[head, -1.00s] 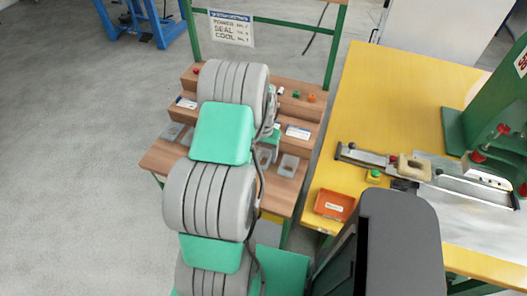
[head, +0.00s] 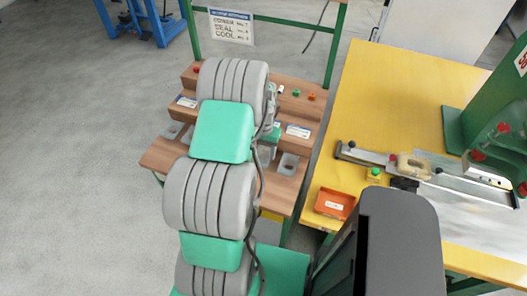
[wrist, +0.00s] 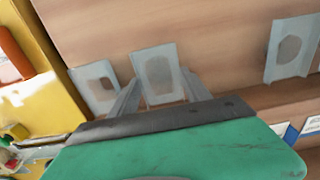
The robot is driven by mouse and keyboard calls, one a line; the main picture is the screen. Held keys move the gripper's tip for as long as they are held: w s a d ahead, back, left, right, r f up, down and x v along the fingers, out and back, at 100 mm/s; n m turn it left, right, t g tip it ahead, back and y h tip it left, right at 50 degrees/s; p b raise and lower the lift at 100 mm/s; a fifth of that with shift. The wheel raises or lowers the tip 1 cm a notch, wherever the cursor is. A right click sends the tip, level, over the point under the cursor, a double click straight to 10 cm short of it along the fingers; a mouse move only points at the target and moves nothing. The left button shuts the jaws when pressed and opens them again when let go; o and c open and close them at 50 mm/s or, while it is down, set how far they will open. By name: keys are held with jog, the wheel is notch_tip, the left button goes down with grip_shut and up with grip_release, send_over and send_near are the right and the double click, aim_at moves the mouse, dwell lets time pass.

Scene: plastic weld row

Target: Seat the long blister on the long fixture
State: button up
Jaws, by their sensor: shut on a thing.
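My gripper (wrist: 160,92) is shut on a clear plastic blister (wrist: 158,75) with a rounded pocket, held between its two fingers over the wooden bench. Whether it touches the wood I cannot tell. In the head view my arm mostly hides my gripper (head: 269,145), and the held blister cannot be made out. A second clear blister (wrist: 97,88) lies close to the left finger; it also shows in the head view (head: 288,164). A long metal fixture (head: 367,156) with a tan block (head: 413,167) lies on the yellow table, far from my gripper; whether it is the long fixture is unclear.
Another clear blister (wrist: 292,48) stands farther right on the wooden bench (head: 160,156). Stepped wooden shelves with labels and small coloured buttons rise behind. The yellow table (head: 365,90) carries an orange tray (head: 334,204), a green button (head: 375,172) and a green press (head: 505,125). Its far part is clear.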

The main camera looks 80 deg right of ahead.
jog(key=shift+r+p, duration=1.2)
jog(key=shift+r, duration=1)
jog(key=shift+w, duration=0.1)
